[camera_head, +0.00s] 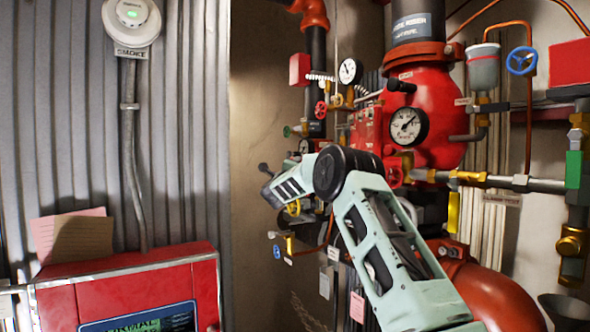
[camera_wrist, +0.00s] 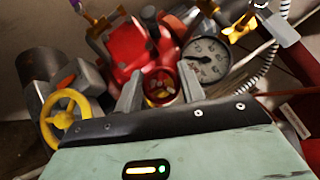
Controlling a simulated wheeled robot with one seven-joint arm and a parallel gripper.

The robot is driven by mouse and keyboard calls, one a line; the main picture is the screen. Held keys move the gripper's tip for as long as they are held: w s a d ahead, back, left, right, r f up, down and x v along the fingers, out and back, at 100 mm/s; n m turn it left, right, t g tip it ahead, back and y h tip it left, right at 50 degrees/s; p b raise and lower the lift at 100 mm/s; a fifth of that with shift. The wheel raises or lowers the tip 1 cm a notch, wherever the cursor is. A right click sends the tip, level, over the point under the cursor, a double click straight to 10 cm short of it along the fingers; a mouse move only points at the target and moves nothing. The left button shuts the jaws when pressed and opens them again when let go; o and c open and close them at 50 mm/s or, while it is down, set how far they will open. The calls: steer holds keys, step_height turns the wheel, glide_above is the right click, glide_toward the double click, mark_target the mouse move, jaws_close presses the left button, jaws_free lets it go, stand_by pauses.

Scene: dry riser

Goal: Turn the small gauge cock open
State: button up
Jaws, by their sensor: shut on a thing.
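In the wrist view my gripper (camera_wrist: 160,90) has one grey finger on each side of a small red handwheel (camera_wrist: 161,76) with a yellowish centre. It is shut on this wheel, which sits just left of a round white-faced gauge (camera_wrist: 205,60). I take the wheel to be the gauge cock, but no label on it can be read. The exact finger contact is hard to see. In the head view my arm hides the fingertips and the held wheel.
A yellow handwheel (camera_wrist: 64,118) is left of my gripper in the wrist view. A red valve body (camera_wrist: 125,48) stands behind. In the head view, a large red riser valve (camera_head: 437,100) with a gauge (camera_head: 408,126) and crowded pipework stand right. A red cabinet (camera_head: 130,290) is lower left.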

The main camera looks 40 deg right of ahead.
steer(key=n+y+p, duration=0.2)
steer(key=n+p, duration=0.1)
steer(key=shift+r+g+y, duration=0.3)
steer(key=shift+f+n+g+y+p, duration=0.1)
steer(key=shift+n+g+y+p, duration=0.4)
steer(key=shift+n+y+p, duration=0.45)
steer(key=shift+f+n+g+y+p, duration=0.2)
steer(key=shift+n+g+y+p, duration=0.15)
steer(key=shift+n+g+y, duration=0.75)
steer(key=shift+f+n+g+y, duration=0.1)
steer(key=shift+n+g+y, duration=0.35)
steer(key=shift+n+g, duration=0.65)
steer(key=shift+g, duration=0.3)
steer(key=o, duration=1)
steer(key=shift+a, duration=0.1)
